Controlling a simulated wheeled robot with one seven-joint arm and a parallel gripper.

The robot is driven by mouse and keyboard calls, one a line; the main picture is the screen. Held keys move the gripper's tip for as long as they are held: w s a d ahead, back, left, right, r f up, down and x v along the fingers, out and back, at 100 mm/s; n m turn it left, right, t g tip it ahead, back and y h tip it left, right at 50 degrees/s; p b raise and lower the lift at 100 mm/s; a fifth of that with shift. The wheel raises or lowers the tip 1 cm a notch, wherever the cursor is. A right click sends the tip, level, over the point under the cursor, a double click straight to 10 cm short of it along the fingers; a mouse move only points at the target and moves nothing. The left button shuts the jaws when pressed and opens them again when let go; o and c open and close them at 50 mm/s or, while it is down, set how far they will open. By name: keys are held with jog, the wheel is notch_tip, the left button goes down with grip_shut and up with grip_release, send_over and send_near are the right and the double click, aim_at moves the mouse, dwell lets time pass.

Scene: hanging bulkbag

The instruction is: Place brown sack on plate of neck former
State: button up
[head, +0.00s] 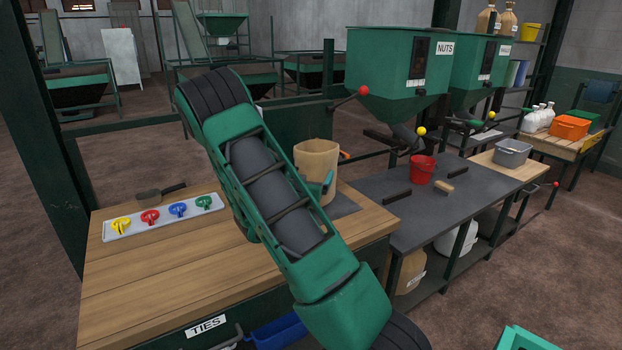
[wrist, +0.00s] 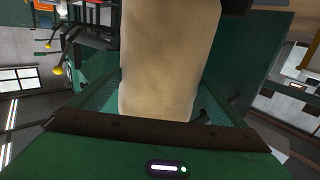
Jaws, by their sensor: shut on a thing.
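The brown sack (head: 316,160) stands upright with its open top up, just right of my arm in the head view. My gripper (head: 325,186) is shut on the sack; part of a green finger shows against its right side. In the wrist view the sack (wrist: 170,60) fills the middle between my two green fingers. The neck former itself is not clearly seen; my arm hides part of the area.
A grey table (head: 400,225) on the right holds a red bucket (head: 422,168) and a brush (head: 444,187). The green NUTS hopper (head: 395,75) stands behind.

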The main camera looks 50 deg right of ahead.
jog(key=shift+s+f, duration=0.2)
jog(key=shift+f, duration=0.45)
jog(key=o, duration=1.7)
jog(key=shift+f, duration=0.2)
jog(key=v, duration=1.2)
jog(key=s+d+f+m+g+y, duration=0.1)
jog(key=s+d+m+g+y, duration=0.15)
jog(key=s+g, duration=0.45)
jog(key=s+d+f+m+g+y, duration=0.1)
jog(key=s+m+g+y, duration=0.15)
jog(key=s, duration=0.85)
jog(key=shift+s+a+r+n+t+y, duration=0.15)
jog(key=shift+s+a+r+n+y, duration=1.25)
jog(key=shift+a, duration=1.9)
jog(key=shift+s+a+r+n+t+y, duration=0.15)
jog(key=shift+s+a+r+n+y, duration=0.45)
jog(key=shift+s+a+n+y, duration=2.2)
jog(key=shift+s+a+r+n+t+y, duration=0.15)
jog(key=shift+s+a+r+n+y, duration=1.1)
jog(key=shift+a, duration=2.6)
